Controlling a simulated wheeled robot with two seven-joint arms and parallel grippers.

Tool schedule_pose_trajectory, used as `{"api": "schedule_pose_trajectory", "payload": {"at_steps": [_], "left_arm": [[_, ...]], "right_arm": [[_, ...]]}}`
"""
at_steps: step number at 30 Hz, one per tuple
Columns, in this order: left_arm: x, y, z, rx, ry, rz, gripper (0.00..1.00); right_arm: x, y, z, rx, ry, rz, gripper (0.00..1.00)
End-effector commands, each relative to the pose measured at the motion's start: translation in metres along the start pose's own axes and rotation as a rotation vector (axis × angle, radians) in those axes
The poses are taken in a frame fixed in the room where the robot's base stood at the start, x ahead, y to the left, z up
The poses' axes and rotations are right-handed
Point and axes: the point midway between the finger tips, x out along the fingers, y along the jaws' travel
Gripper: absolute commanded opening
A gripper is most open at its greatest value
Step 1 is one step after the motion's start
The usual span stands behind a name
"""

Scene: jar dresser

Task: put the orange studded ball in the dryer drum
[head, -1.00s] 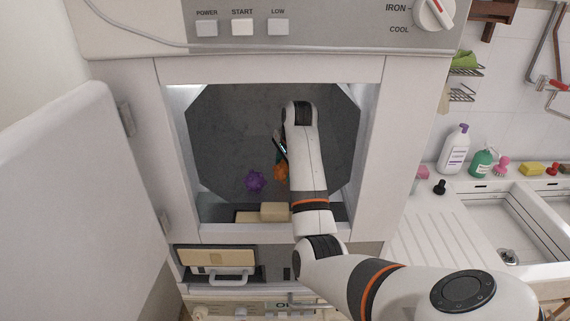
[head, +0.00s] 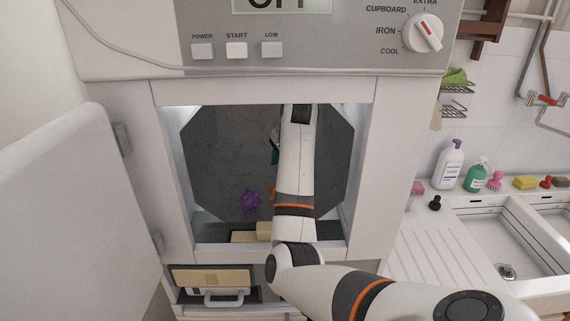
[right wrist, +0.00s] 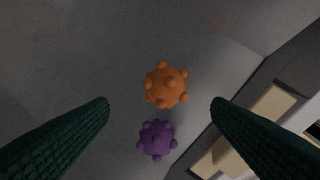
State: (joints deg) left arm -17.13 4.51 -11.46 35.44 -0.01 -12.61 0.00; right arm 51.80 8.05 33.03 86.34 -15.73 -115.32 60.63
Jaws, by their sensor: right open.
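The orange studded ball (right wrist: 166,86) lies inside the dryer drum (head: 225,145). In the head view only a sliver of the orange ball (head: 272,192) shows beside my right forearm. My right gripper (right wrist: 160,102) is open and empty inside the drum. In the right wrist view the ball appears beyond the fingertips, roughly centred between them and apart from them. In the head view my arm hides most of the right gripper (head: 275,150). My left gripper is not in view.
A purple studded ball (head: 250,200) lies left of the orange one in the drum. Beige blocks (head: 244,237) sit at the opening's lower edge. The dryer door (head: 75,190) stands open at left. The sink counter (head: 430,245) with bottles is at right.

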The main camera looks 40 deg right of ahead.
Motion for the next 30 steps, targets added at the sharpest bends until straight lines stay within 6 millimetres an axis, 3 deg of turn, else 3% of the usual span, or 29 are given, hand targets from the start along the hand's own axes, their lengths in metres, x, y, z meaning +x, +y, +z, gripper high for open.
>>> {"api": "schedule_pose_trajectory", "payload": {"at_steps": [9, 30], "left_arm": [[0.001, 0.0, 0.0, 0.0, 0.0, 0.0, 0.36], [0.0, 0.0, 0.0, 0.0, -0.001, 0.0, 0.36]], "right_arm": [[-0.021, 0.001, -0.001, -0.001, 0.001, 0.004, 0.73], [-0.023, 0.0, 0.0, -0.001, -0.001, -0.001, 0.73]]}}
